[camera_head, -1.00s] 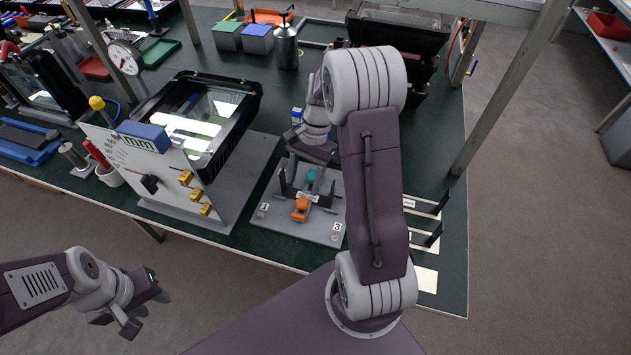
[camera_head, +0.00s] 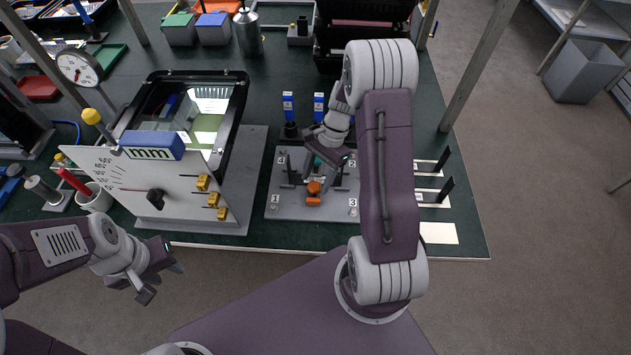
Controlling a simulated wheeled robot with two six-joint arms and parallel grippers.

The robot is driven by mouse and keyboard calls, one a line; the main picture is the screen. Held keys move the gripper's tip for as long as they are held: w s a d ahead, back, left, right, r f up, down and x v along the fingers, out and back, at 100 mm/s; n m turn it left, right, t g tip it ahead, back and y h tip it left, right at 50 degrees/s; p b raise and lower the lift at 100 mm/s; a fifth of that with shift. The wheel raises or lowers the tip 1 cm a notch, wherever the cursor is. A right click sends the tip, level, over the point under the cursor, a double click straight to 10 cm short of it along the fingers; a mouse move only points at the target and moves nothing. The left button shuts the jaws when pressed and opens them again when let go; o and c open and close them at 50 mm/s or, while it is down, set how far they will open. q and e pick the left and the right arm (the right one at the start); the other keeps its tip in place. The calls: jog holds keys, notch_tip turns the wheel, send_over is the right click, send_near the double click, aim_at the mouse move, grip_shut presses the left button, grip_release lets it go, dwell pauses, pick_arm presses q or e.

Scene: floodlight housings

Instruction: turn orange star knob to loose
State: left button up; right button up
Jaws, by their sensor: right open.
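The orange star knob (camera_head: 314,196) sits at the front middle of a grey plate (camera_head: 283,208) with numbered corners, on the green table. My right gripper (camera_head: 314,178) is open and points down over the plate, just behind the knob. Its fingers are small and partly hidden here, and I cannot tell whether they touch the knob. A bit of teal (camera_head: 311,161) shows beside the gripper. My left gripper (camera_head: 162,283) is open and empty, in front of the table's edge at the lower left.
A floodlight housing (camera_head: 240,105) and a white panel (camera_head: 110,175) with yellow clamps stand left of the plate. Two blue-labelled posts (camera_head: 288,105) stand behind it. Black upright brackets (camera_head: 446,188) are at right. A dark housing (camera_head: 330,55) is at the back.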

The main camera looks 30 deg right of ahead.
jog(key=shift+s+a+f, duration=0.1)
jog(key=shift+a+f, duration=0.05)
jog(key=shift+f, duration=0.45)
grip_shut()
jog(key=shift+r, duration=0.1)
jog(key=n+g+p, duration=0.1)
jog(key=n+p, duration=0.2)
jog(key=shift+a+r+h, duration=0.1)
jog(key=shift+h, duration=0.2)
jog(key=n+p, duration=0.1)
jog(key=n, duration=0.1)
jog(key=n+g+h+p, duration=0.1)
jog(key=n, duration=0.1)
jog(key=shift+n+g, duration=0.3)
jog(key=shift+n, duration=0.1)
jog(key=n+h+p, duration=0.1)
jog(key=n, duration=0.1)
jog(key=n+h+p, duration=0.1)
jog(key=n, duration=0.2)
jog(key=shift+w+a+n+g, duration=0.2)
jog(key=shift+n+g, duration=0.1)
jog(key=n+h, duration=0.1)
jog(key=n, duration=0.1)
jog(key=n+h+p, duration=0.1)
jog(key=n, duration=0.2)
jog(key=shift+a+h, duration=0.15)
jog(key=shift+h, duration=0.15)
jog(key=shift+n, duration=0.4)
